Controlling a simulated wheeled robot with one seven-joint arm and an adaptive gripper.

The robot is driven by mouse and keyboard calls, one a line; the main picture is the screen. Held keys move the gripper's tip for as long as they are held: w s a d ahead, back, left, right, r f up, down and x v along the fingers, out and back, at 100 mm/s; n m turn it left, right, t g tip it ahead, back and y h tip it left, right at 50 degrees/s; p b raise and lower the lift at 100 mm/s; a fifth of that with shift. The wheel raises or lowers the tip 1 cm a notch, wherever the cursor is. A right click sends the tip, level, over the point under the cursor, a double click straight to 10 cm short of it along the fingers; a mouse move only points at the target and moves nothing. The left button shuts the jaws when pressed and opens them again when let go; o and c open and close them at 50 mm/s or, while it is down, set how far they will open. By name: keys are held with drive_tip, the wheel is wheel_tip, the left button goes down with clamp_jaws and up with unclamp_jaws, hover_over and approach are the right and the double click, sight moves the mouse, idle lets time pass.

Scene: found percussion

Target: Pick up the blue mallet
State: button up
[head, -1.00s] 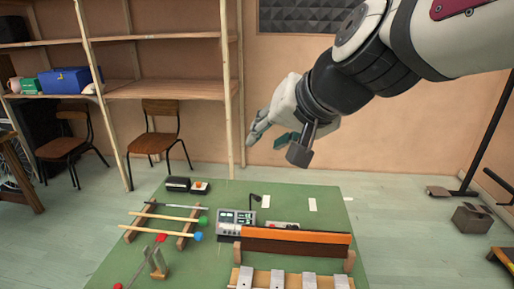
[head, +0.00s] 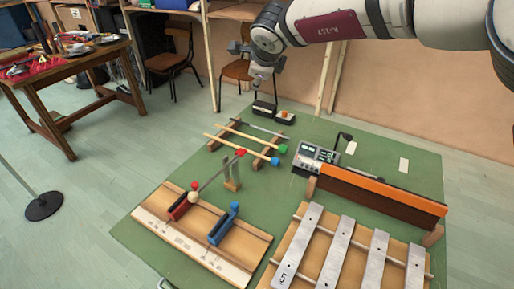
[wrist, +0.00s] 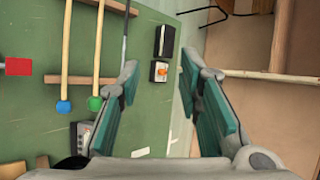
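The blue mallet (head: 240,150) has a light wooden stick and a blue ball head, and lies across a wooden rack on the green table (head: 340,135). In the wrist view its blue head (wrist: 63,107) is at the left. The green-headed mallet (head: 282,148) lies beside it, farther back; its head also shows in the wrist view (wrist: 95,103). My gripper (head: 262,80) is above the back edge of the table, beyond the mallets. In the wrist view my gripper (wrist: 155,88) is open, its teal-padded fingers apart with nothing between them; the blue mallet is left of both fingers.
A thin dark rod (head: 258,130) lies farthest back on the rack. A black box (head: 264,108) and a small box with an orange knob (head: 285,117) stand near my gripper. An electronic unit (head: 316,155), an orange-topped bar (head: 380,188) and metal chime bars (head: 340,250) fill the right side.

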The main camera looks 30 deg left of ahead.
drive_tip(key=s+a+f+m+g+h+b, duration=0.1)
drive_tip(key=s+a+f+g, duration=0.15)
drive_tip(key=f, duration=0.25)
drive_tip(key=s+a+f+m+g, duration=0.1)
drive_tip(key=s+f+m+g, duration=0.1)
drive_tip(key=s+f, duration=0.3)
drive_tip(key=b, duration=0.1)
hover_over(230, 144)
drive_tip(key=d, duration=0.2)
wheel_tip(230, 144, down, 8)
drive_tip(key=f, duration=0.1)
drive_tip(key=shift+s+b+x, duration=0.2)
drive_tip(key=shift+s+x, duration=0.05)
drive_tip(key=shift+x, duration=0.95)
drive_tip(key=shift+s+b+x, duration=0.15)
drive_tip(key=shift+s+x, duration=0.1)
drive_tip(key=shift+x, duration=0.95)
clamp_jaws()
